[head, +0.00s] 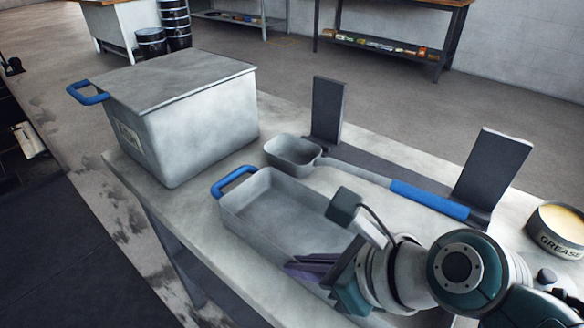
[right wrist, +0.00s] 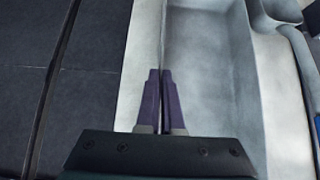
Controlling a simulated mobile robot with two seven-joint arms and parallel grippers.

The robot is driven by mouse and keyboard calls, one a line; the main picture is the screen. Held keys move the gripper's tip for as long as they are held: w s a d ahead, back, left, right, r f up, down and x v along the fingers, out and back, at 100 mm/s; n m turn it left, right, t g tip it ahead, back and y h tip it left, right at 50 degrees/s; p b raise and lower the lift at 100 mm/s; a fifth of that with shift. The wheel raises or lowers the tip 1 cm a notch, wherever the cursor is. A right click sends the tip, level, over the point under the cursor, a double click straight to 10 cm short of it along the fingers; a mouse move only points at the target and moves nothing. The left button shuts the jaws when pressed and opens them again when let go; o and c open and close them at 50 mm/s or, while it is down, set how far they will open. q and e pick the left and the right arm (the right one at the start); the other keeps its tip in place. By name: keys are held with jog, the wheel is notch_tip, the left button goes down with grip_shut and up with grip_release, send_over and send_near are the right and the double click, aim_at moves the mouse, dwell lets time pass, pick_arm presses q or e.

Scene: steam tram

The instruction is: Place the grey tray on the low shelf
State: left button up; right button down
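The grey tray (head: 258,230) is a long shallow open box on the pale table, with a blue handle (head: 233,181) at its far-left end. My right gripper (head: 308,268) is at its near long side, toward the right end. In the right wrist view, the dark purple fingers (right wrist: 162,88) are close together with the tray's wall edge running between them; the tray's inside (right wrist: 205,70) lies to the right. My arm hides the tray's right end. A low shelf (head: 375,43) under a wooden-topped bench stands at the back; another low shelf (head: 238,18) is left of it. My left gripper is not in view.
A lidded grey box (head: 185,125) with a blue handle stands left on the table (head: 137,175). Behind the tray, a ladle (head: 293,152) with a blue grip lies between two dark upright plates (head: 327,108). A grease tin (head: 560,232) stands right. Open floor lies beyond.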

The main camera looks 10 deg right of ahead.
jog(key=shift+r, duration=0.1)
notch_tip(320, 180, up, 17)
jog(key=p, duration=0.7)
jog(key=w+d+r+p, duration=0.25)
jog(key=d+r, duration=0.75)
jog(key=r, duration=0.5)
jog(key=s+r+n+g+y+p, duration=0.1)
jog(key=s+r+n, duration=0.2)
jog(key=s+r, duration=0.6)
notch_tip(320, 180, up, 3)
jog(key=shift+a+g+y+p, duration=0.3)
jog(key=shift+a+g+y, duration=0.05)
jog(key=shift+g+y, duration=0.05)
